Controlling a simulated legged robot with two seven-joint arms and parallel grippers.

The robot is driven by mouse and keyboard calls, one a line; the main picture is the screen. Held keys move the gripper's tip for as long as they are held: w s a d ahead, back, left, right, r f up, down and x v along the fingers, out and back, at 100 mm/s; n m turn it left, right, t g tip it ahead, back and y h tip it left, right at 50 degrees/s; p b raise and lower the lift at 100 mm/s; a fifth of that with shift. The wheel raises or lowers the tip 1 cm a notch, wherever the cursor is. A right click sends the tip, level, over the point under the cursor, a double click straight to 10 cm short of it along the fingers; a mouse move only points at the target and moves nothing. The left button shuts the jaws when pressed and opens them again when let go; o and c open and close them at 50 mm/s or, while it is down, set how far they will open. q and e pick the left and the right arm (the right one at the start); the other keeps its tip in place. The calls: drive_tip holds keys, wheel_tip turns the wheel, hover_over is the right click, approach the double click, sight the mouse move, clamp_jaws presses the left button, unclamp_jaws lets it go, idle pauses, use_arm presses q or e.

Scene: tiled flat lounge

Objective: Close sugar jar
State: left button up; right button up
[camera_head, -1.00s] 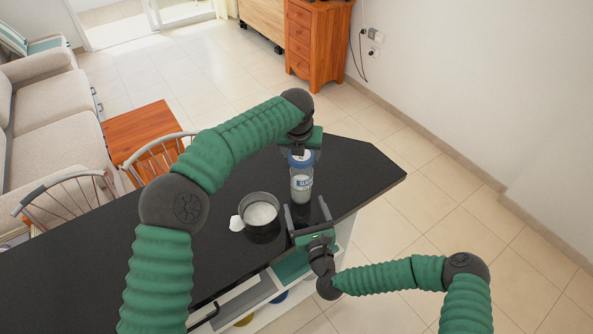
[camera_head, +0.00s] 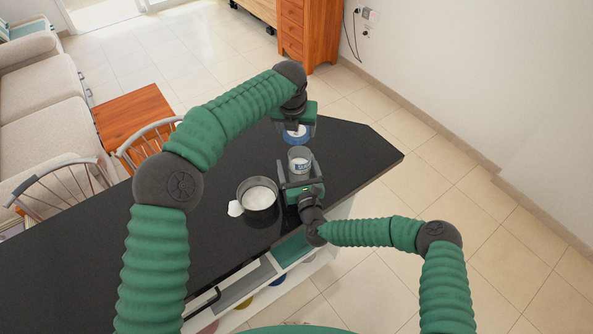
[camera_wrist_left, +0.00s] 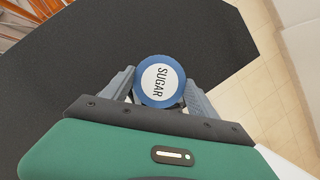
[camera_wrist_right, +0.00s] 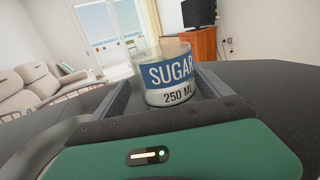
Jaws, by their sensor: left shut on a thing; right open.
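The clear glass sugar jar (camera_head: 299,164), with a blue "SUGAR 250 ML" label, stands upright on the black counter. Its top is uncovered in the right wrist view (camera_wrist_right: 170,76). My right gripper (camera_head: 298,170) is open, with its fingers on either side of the jar. The blue lid (camera_head: 296,134) with a white "SUGAR" disc is gripped by my left gripper (camera_head: 296,127), apart from the jar and beyond it in the head view. The lid shows between the fingers in the left wrist view (camera_wrist_left: 160,81). The left gripper partly hides it in the head view.
The counter's right corner is close by. Chairs (camera_head: 55,185) stand along its far left side. Open counter lies left of the pot.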

sight(297, 157)
drive_tip(key=w, duration=0.4)
drive_tip(key=shift+d+f, duration=0.2)
drive_tip(key=shift+d, duration=0.15)
drive_tip(key=shift+s+a+r, duration=0.1)
drive_tip(key=shift+a, duration=0.45)
drive_tip(key=c, duration=0.5)
drive_tip(key=shift+d, duration=0.35)
drive_tip(key=c, duration=1.2)
drive_tip(key=shift+a, duration=0.1)
clamp_jaws()
